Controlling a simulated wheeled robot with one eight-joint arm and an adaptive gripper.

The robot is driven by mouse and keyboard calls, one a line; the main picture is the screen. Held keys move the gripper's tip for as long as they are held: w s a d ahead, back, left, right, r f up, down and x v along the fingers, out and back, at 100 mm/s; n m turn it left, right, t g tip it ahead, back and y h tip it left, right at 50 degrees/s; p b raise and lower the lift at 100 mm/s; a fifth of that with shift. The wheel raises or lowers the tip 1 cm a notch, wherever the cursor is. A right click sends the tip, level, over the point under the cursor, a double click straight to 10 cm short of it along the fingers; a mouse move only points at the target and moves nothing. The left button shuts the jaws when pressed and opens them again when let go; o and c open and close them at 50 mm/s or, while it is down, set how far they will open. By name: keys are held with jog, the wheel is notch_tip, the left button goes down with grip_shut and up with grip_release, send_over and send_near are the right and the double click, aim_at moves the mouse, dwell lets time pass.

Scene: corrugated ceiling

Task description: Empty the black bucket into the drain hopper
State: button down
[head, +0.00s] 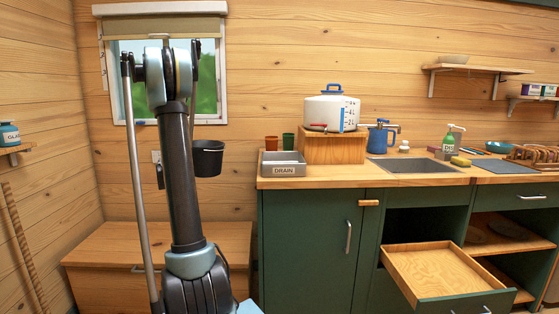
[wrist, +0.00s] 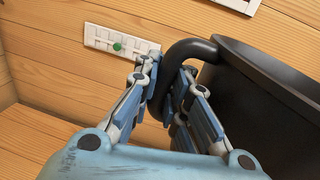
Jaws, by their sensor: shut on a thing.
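The black bucket (head: 208,158) hangs in the air left of the counter in the head view, roughly upright, partly behind my arm. In the wrist view it fills the right side (wrist: 262,115), and its curved handle (wrist: 190,50) passes between my fingers. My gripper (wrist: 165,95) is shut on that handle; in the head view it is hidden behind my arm. The bucket's inside cannot be seen. The drain hopper (head: 284,165) is a grey open box labelled DRAIN on the counter's left end, to the right of the bucket and apart from it.
A red cup (head: 271,143) and a green cup (head: 288,141) stand just behind the hopper. A white water container (head: 331,112) sits on a wooden box to the right. A drawer (head: 445,272) is pulled out below the counter. A low wooden chest (head: 110,250) stands by the wall.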

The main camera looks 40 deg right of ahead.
jog(key=s+d+r+m+g+h, duration=0.4)
jog(key=s+d+r, duration=0.7)
jog(key=d, duration=0.4)
jog(key=shift+s+r+g+h, duration=0.3)
jog(key=shift+s+h, duration=0.3)
jog(key=shift+h, duration=0.2)
